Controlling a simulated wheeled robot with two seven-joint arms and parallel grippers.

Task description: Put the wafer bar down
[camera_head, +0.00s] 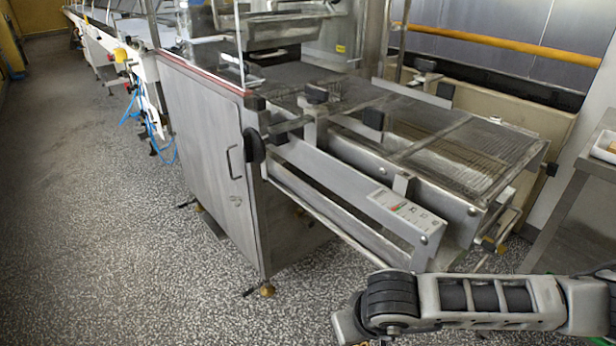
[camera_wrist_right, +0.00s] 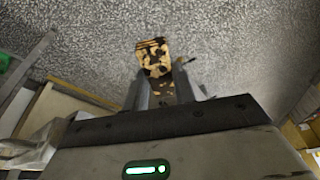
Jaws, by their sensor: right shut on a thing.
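My right gripper (camera_wrist_right: 165,85) is shut on the wafer bar (camera_wrist_right: 154,60) in the right wrist view. The bar is tan with dark brown patches and sticks out past the fingertips, with speckled floor behind it. In the head view my right arm comes in from the right across the lower edge. Its gripper end is cut off at the bottom of that view, and the bar cannot be made out there. My left gripper is in neither view.
The enrober's wire mesh belt (camera_head: 480,150) lies beyond my right arm and looks bare. A control panel (camera_head: 405,213) is on its near side rail. A pale tray (camera_head: 606,146) sits on a steel table (camera_head: 582,172) at the right edge. Speckled floor (camera_head: 110,250) is open at left.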

